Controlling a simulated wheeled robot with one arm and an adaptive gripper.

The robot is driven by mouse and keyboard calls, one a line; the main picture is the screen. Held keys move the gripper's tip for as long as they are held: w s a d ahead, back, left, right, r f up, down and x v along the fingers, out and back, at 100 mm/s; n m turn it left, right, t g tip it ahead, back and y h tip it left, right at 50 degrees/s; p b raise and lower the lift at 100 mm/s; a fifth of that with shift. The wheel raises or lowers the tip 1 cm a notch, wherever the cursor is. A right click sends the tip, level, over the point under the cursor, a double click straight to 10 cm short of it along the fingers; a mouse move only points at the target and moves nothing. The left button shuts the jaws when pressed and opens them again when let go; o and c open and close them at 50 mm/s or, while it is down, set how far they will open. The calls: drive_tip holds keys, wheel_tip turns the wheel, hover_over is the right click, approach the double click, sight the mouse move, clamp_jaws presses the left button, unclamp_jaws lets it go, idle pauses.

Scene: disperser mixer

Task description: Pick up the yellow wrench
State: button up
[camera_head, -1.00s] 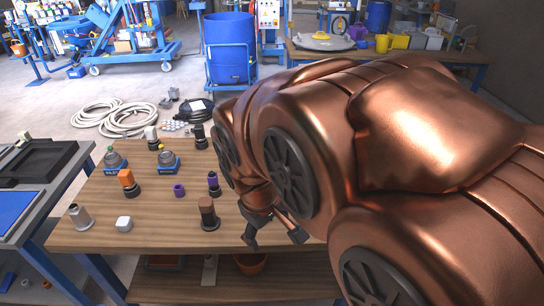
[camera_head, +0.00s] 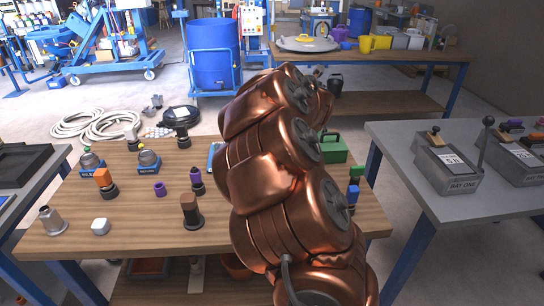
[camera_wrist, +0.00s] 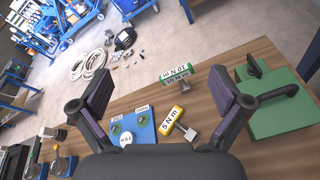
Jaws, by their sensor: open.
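The yellow wrench (camera_wrist: 172,121) shows in the wrist view as a short yellow block marked "5 N m" with a grey metal end. It lies on the wooden table just right of a blue plate. My gripper (camera_wrist: 158,95) is open and empty, with one finger at each side of the wrist view. The wrench lies between the fingers in the picture, apart from both. In the head view my arm hides the gripper and the yellow wrench.
A green "10 N m" piece (camera_wrist: 175,76) lies just beyond the wrench. A green case (camera_wrist: 280,105) is on the right, and the blue plate (camera_wrist: 132,128) with round green-topped items is on the left.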

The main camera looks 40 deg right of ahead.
drive_tip(key=f+n+y+b, duration=0.1)
drive_tip(key=f+n+y, duration=0.2)
drive_tip(key=f, duration=0.3)
drive_tip(key=a+f+n+t+y+b, duration=0.1)
drive_tip(key=f+n+y, duration=0.2)
drive_tip(key=f+n, duration=0.2)
drive_tip(key=a+f+n+y, duration=0.1)
drive_tip(key=f+n+y, duration=0.2)
drive_tip(key=f+n, duration=0.2)
drive_tip(key=shift+s+a+f+t+b, duration=0.15)
drive_tip(key=shift+s+f+t+b, duration=0.05)
drive_tip(key=shift+f, duration=0.35)
drive_tip(key=shift+s+a+f+t+b, duration=0.1)
drive_tip(key=shift+s+f+t+b, duration=0.1)
drive_tip(key=shift+f, duration=0.35)
drive_tip(key=shift+a+f+y, duration=0.25)
drive_tip(key=shift+y, duration=0.05)
drive_tip(key=shift+w+a+f+n, duration=0.15)
drive_tip(key=shift+w+f+n, duration=0.15)
drive_tip(key=shift+w, duration=0.1)
drive_tip(key=shift+p+x, duration=0.85)
drive_tip(key=shift+x, duration=2.2)
drive_tip(key=shift+w+f, duration=0.2)
drive_tip(key=shift+f, duration=0.05)
drive_tip(key=c, duration=1.2)
wheel_tip(320, 180, up, 10)
drive_tip(key=shift+b, duration=0.4)
